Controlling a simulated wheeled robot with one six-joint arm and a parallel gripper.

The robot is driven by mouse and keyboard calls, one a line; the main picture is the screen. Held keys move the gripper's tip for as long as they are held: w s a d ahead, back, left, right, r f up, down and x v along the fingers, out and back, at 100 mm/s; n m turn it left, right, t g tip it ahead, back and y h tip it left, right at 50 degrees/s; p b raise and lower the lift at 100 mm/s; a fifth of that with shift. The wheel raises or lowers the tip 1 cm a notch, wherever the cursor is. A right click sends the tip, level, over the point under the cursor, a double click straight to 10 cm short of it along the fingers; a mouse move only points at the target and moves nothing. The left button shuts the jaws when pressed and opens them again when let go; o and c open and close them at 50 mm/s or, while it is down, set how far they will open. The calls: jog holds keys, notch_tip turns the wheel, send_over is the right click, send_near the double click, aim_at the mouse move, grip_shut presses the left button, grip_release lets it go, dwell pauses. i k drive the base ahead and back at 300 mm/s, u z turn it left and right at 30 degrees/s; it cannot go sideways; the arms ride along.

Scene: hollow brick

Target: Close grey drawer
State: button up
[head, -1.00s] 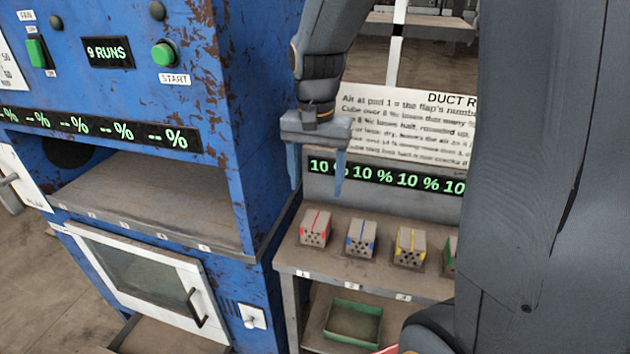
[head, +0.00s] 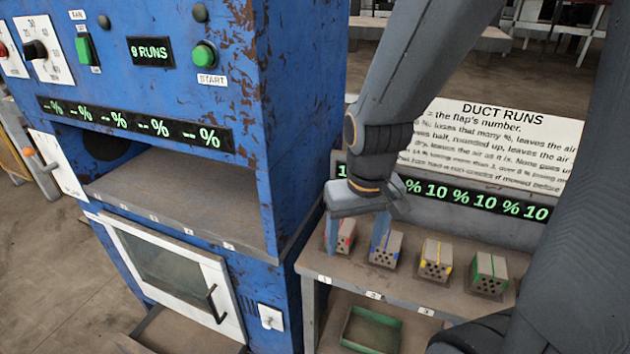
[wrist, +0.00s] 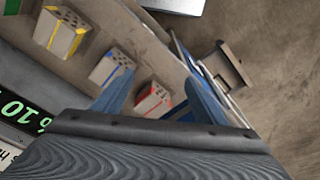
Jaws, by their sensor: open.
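A grey open-topped part, which looks like the grey drawer (head: 178,335), juts out low at the front of the blue machine, below the white glazed door. The picture's bottom edge cuts it off. A grey part standing out beyond the machine in the wrist view (wrist: 232,62) may be the same drawer. My gripper (head: 355,238) is open and empty above the shelf of bricks, right of the machine and well apart from the drawer. Its two blue fingers also show in the wrist view (wrist: 160,95).
Hollow bricks with red (head: 341,236), blue (head: 386,249), yellow (head: 436,258) and green (head: 489,273) stripes stand on the shelf close below my gripper. A green tray (head: 372,328) sits lower. The blue machine (head: 285,120) stands left; floor (head: 60,270) left of it is clear.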

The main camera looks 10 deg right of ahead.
aim_at(163, 331)
jog(key=u, duration=3.65)
jog(key=i, duration=0.75)
jog(key=z, duration=2.45)
